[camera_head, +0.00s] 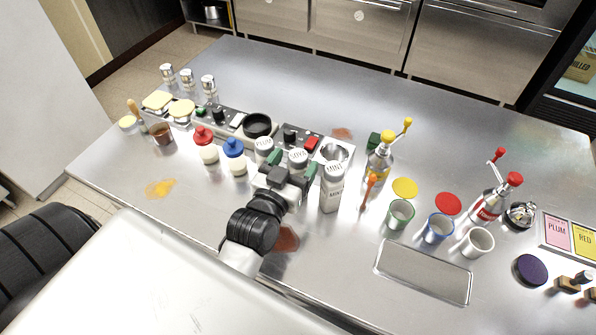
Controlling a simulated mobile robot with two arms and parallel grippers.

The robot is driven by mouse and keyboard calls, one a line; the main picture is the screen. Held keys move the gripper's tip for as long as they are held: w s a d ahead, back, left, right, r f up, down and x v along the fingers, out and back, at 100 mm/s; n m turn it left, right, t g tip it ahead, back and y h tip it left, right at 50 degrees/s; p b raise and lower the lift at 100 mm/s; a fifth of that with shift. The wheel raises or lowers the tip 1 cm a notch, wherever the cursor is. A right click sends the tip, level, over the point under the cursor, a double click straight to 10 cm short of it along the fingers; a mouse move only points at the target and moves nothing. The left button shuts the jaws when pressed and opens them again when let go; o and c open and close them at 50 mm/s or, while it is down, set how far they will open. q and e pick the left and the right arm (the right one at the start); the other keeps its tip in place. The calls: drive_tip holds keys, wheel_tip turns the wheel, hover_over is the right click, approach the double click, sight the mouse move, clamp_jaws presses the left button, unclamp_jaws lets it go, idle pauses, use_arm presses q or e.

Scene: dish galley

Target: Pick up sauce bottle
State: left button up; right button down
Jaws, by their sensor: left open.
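My left gripper (292,166) reaches over the counter's near edge, open, with its green-tipped fingers apart. A white-capped, labelled bottle (298,157) shows just beyond and partly between the fingers; its lower part is hidden, and I cannot tell whether they touch. A similar bottle marked PLUM (264,147) stands left of it, and one marked MINT (333,188) stands upright close to the gripper's right. Two squeeze bottles stand further left, one with a red top (205,145) and one with a blue top (235,158). Which is the sauce bottle is unclear. My right gripper is not in view.
On the right are a yellow-topped pump bottle (381,163), a red-topped pump bottle (489,205), green (399,216), blue (438,229) and white (477,242) cups, and a metal tray (424,272). Small containers line the back. The far counter (440,125) is clear.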

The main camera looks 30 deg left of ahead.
use_arm(q)
drive_tip(key=shift+w+a, duration=0.1)
drive_tip(key=shift+w, duration=1.1)
drive_tip(key=shift+s, duration=0.1)
drive_tip(key=shift+c, duration=1.4)
clamp_jaws()
